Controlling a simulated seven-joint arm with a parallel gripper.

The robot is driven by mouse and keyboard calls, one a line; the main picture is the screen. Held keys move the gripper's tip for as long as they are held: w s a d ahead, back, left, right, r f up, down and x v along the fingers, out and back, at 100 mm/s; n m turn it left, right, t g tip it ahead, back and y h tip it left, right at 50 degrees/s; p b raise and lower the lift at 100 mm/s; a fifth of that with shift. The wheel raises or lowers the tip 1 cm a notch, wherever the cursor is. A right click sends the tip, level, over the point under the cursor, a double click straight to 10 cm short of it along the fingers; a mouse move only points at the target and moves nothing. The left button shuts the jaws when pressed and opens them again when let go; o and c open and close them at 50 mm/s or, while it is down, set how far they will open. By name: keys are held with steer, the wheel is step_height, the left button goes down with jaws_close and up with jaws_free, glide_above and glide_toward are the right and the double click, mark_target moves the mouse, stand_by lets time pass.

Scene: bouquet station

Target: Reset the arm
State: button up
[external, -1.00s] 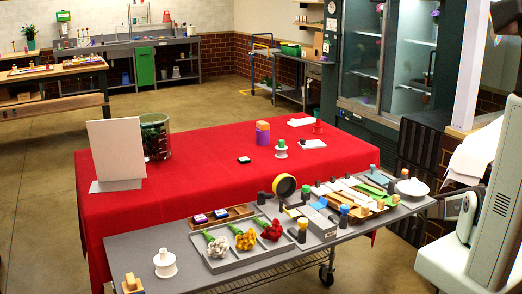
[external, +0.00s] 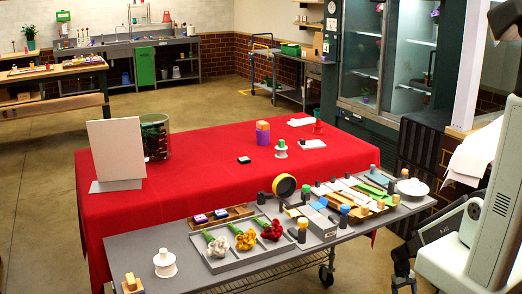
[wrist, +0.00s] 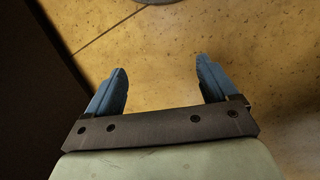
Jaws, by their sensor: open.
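My gripper shows in the wrist view (wrist: 161,65) with its two blue fingers spread apart and nothing between them. Below it is bare tan floor (wrist: 185,35). In the external view my gripper (external: 403,281) hangs at the lower right, beside the right end of the grey cart (external: 250,273) and apart from it. My arm comes in from the right edge of that view.
A red-covered table (external: 215,180) stands behind the cart. On the cart are a tray (external: 225,266) with white, yellow and red flowers, a yellow tape roll (external: 286,186) and a white spool (external: 165,262). Floor at left is clear.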

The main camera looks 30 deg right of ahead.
steer(key=s+a+r+n+g, duration=0.1)
steer(key=s+a+r, duration=0.1)
steer(key=s, duration=0.3)
steer(key=s+a+r+n+g+y, duration=0.1)
steer(key=s+a+r+n+g, duration=0.1)
steer(key=s+a+r, duration=0.1)
steer(key=shift+s+a+r, duration=0.2)
steer(key=shift+s+a, duration=0.65)
steer(key=shift+a, duration=0.1)
